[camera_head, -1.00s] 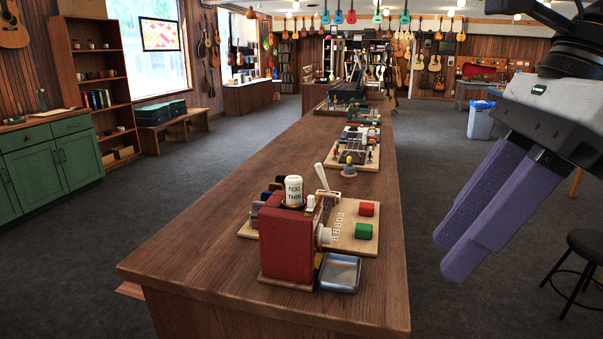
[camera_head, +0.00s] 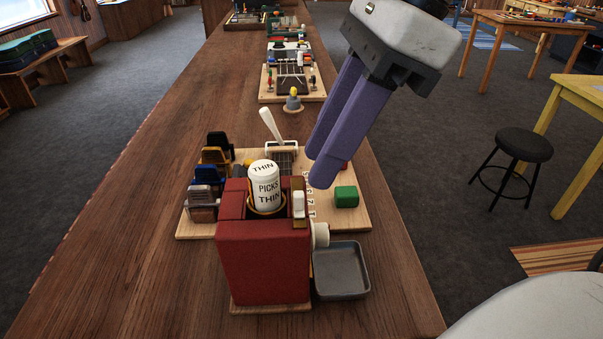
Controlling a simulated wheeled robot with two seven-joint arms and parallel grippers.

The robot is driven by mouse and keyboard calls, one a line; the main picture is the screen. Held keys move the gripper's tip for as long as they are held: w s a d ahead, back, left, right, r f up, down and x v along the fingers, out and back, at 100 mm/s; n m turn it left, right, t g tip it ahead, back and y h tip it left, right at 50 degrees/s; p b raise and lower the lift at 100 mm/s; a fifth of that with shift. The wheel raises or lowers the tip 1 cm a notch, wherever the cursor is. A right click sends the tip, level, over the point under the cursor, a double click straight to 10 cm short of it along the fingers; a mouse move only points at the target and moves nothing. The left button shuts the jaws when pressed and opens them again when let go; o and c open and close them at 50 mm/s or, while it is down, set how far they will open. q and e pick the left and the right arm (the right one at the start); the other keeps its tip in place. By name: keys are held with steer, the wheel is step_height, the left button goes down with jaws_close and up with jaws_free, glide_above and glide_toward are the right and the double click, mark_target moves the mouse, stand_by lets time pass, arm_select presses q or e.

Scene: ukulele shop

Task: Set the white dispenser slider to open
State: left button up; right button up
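The red dispenser (camera_head: 262,258) stands upright near the front of the wooden counter, with a white bottle lettered "PICKS THIN" (camera_head: 265,188) in its top. The white slider (camera_head: 299,204) sits on a brown-gold strip at the dispenser's top right edge. A round white knob (camera_head: 321,234) sticks out on its right side. My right gripper (camera_head: 319,168) points down behind and above the slider, apart from it, with its two purple fingers close together. Whether a gap lies between them is unclear. It holds nothing that I can see. My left gripper is out of view.
A grey tray (camera_head: 341,271) lies right of the dispenser. Behind is a wooden board (camera_head: 362,216) with a green block (camera_head: 346,196), a red block partly hidden by my gripper, a white lever (camera_head: 271,125) and dark holders (camera_head: 207,172). The counter left of these is clear.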

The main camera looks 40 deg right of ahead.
mark_target(300, 193)
steer(key=shift+x, duration=2.7)
steer(key=shift+w, duration=0.15)
jaws_close()
